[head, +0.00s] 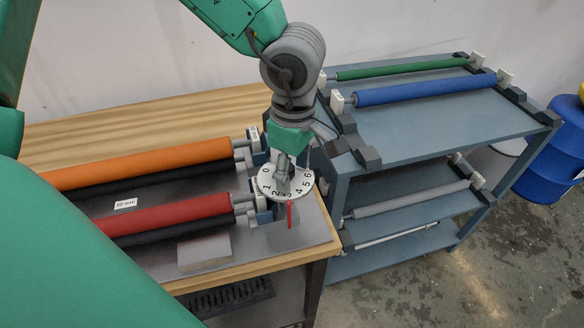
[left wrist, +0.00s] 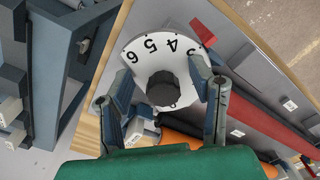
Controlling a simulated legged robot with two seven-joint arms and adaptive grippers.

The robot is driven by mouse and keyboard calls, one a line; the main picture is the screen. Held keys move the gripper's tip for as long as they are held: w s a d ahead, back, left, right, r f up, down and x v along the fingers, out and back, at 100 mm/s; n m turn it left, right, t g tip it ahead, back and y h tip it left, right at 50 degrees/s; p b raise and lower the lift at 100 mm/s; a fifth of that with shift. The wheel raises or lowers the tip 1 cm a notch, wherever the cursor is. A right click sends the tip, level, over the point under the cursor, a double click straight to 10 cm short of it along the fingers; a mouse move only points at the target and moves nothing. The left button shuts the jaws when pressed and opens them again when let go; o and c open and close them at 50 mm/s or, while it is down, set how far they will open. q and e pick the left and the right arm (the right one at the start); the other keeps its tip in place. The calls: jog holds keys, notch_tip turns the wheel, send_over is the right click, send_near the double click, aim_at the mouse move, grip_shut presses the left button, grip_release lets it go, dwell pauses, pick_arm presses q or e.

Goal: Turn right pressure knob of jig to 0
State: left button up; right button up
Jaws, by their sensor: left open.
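The right pressure knob is a dark round knob (left wrist: 163,88) on a white dial (head: 270,190) with black numbers, at the right end of the jig on the wooden table. The dial also shows in the left wrist view (left wrist: 140,62). A red pointer (head: 289,216) stands beside the 3; its tip shows by the 3 in the left wrist view (left wrist: 203,32). My left gripper (head: 284,172) points down over the dial. In the left wrist view its open fingers (left wrist: 163,95) stand on either side of the knob, with gaps visible. My right gripper is out of view.
An orange roller (head: 140,163) and a red roller (head: 165,212) lie on the jig left of the dial. A grey-blue rack (head: 420,115) with green, blue and grey rollers stands close to the right. A blue barrel (head: 556,155) is farther right.

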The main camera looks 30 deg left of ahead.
pick_arm(q)
jog(key=shift+c, duration=1.3)
jog(key=c, duration=0.6)
jog(key=shift+a, duration=0.55)
grip_shut()
jog(key=shift+d, duration=0.1)
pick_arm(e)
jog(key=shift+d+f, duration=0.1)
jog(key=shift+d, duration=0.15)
pick_arm(q)
jog(key=shift+c, duration=1.3)
grip_release()
jog(key=shift+a+f, duration=0.15)
jog(key=shift+a, duration=0.5)
grip_shut()
jog(key=shift+d, duration=0.1)
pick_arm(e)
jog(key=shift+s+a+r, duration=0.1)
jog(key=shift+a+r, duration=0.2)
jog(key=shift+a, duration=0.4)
pick_arm(q)
jog(key=shift+d, duration=0.25)
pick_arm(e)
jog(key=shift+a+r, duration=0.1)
